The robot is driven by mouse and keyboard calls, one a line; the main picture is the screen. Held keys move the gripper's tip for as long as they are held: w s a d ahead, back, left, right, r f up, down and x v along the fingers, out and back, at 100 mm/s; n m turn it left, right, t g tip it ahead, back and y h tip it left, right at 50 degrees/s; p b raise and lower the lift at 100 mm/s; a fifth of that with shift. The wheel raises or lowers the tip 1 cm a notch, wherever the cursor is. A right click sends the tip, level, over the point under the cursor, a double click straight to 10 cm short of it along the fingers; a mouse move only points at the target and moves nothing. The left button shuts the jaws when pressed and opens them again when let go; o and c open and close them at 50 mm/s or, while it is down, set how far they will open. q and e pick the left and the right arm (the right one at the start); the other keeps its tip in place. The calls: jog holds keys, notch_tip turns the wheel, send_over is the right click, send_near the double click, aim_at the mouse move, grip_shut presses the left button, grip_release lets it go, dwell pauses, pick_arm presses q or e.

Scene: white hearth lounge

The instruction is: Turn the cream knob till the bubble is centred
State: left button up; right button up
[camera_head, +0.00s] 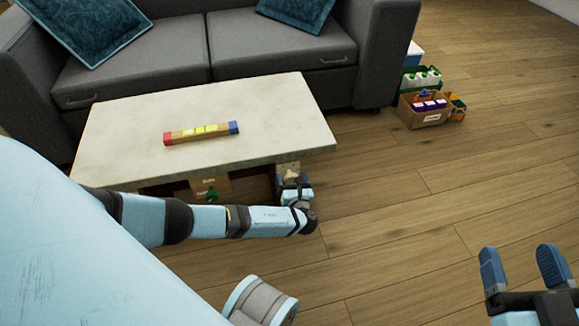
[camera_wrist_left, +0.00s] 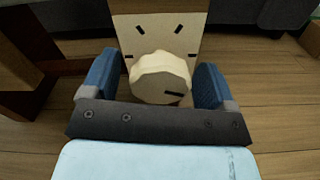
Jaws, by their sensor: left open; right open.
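The cream knob (camera_wrist_left: 160,76) shows in the left wrist view on a cream panel (camera_wrist_left: 133,22) with black tick marks. Its dark pointer mark faces lower right. My left gripper (camera_head: 294,183) is open at the table's front right corner, with one blue finger on each side of the knob; I cannot tell whether they touch it. A level (camera_head: 178,137) with a red left end, a blue right end and a yellow vial (camera_head: 206,130) lies on the table. The bubble's place is too small to tell. My right gripper (camera_head: 520,265) is open and empty at lower right.
The pale stone-topped table (camera_head: 270,110) stands before a grey sofa (camera_head: 180,55) with teal cushions. Cartons (camera_head: 212,187) sit under the table, partly hidden by my left arm. The wooden floor at right is clear.

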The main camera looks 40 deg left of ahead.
pick_arm(q)
jog(key=c, duration=0.9)
jog(key=shift+n, duration=0.3)
jog(key=n, duration=0.2)
jog(key=shift+n, duration=0.4)
jog(key=n, duration=0.3)
jog(key=shift+n, duration=0.4)
jog(key=n, duration=0.6)
jog(key=shift+n, duration=0.3)
